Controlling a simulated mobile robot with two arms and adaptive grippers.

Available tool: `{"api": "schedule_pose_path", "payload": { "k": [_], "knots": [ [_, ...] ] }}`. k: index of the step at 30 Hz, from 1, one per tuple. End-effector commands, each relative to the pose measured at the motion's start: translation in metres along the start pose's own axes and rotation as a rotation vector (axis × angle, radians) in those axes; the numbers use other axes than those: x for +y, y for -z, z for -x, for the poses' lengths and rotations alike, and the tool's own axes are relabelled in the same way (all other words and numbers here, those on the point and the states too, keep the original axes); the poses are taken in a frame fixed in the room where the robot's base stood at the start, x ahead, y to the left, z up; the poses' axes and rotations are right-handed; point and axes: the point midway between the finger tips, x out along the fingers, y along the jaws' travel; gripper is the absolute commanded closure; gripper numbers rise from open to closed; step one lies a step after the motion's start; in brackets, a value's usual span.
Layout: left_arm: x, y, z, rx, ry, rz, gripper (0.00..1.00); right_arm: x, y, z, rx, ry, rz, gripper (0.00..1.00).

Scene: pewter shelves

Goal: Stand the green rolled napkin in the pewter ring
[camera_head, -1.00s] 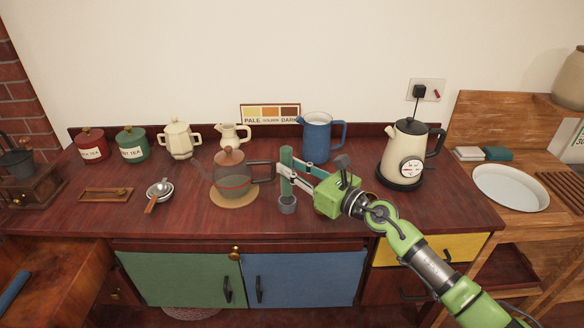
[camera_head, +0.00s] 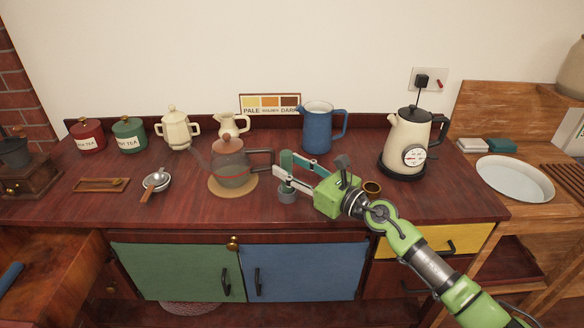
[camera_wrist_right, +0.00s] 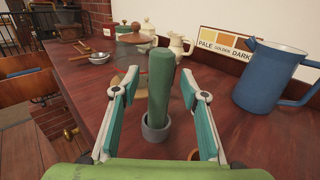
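The green rolled napkin (camera_head: 286,161) stands upright in the grey pewter ring (camera_head: 287,197) on the dark red counter. In the right wrist view the napkin (camera_wrist_right: 161,85) looks nearly vertical, with its lower end inside the ring (camera_wrist_right: 156,128). My right gripper (camera_head: 288,174) is around the napkin above the ring. In the wrist view its two teal-padded fingers (camera_wrist_right: 160,90) are spread, with a gap visible on both sides of the napkin. The napkin's bottom end is hidden inside the ring. My left gripper is not in view.
A glass teapot (camera_head: 232,168) on a round mat stands just left of the ring. A blue jug (camera_head: 318,130) is behind, and a cream kettle (camera_head: 408,142) is to the right. A small brass cup (camera_head: 372,188) sits beside my right gripper. The counter's front edge is close.

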Motion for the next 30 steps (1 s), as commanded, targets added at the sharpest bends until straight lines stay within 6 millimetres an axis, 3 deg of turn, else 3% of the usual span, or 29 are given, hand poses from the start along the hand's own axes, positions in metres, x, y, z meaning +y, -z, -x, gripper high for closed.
{"api": "schedule_pose_path", "payload": {
  "k": [11,24,30],
  "knots": [
    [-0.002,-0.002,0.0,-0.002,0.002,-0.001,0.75,-0.001,0.001,0.008,0.001,0.001,0.001,0.6],
    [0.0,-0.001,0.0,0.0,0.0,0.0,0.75,0.0,0.001,0.094,0.003,0.0,0.0,0.6],
    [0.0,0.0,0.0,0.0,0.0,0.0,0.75,0.0,0.001,0.116,0.001,0.001,0.0,0.6]
  ]
}}
